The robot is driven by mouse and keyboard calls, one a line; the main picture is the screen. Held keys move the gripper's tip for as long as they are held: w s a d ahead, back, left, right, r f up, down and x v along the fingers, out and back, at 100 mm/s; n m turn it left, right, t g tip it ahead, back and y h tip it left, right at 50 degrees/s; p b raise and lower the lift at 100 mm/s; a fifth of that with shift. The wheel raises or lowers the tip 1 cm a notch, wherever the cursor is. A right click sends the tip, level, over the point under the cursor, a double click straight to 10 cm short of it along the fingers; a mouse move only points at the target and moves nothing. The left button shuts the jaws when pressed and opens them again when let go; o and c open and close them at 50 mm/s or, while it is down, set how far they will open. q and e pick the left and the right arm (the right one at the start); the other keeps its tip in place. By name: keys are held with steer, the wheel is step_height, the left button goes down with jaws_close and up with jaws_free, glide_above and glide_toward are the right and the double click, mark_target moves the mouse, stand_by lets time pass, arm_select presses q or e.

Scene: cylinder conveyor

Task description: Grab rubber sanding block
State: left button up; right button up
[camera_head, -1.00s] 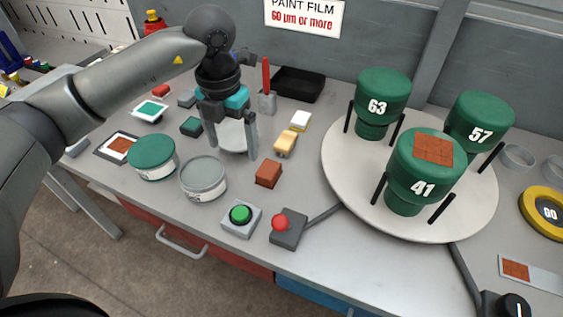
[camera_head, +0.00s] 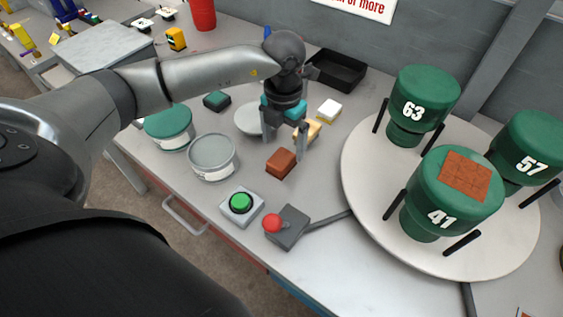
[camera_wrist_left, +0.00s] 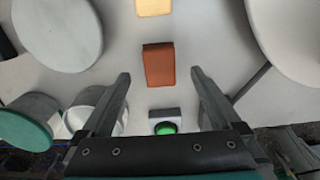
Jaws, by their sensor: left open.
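A red-brown block (camera_head: 281,163), which looks like the rubber sanding block, lies on the grey table near the middle of the head view. In the left wrist view the block (camera_wrist_left: 158,65) lies ahead of and between the fingertips, untouched. My left gripper (camera_head: 286,147) points down, open and empty, just behind the block and above the table. A yellow-tan block (camera_head: 312,131) is partly hidden behind its finger; its end shows at the top of the wrist view (camera_wrist_left: 155,6). My right gripper is not in view.
A green button box (camera_head: 241,206) and a red-knobbed switch box (camera_head: 287,227) sit in front. A round turntable (camera_head: 362,190) with green cylinders fills the right.

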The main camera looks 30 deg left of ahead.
mark_target(284, 155)
arm_select(q)
steer(key=shift+w+f+b, duration=0.15)
steer(key=shift+f+b, duration=0.15)
steer(key=shift+f, duration=2.5)
steer(key=shift+c, duration=0.2)
jaws_close()
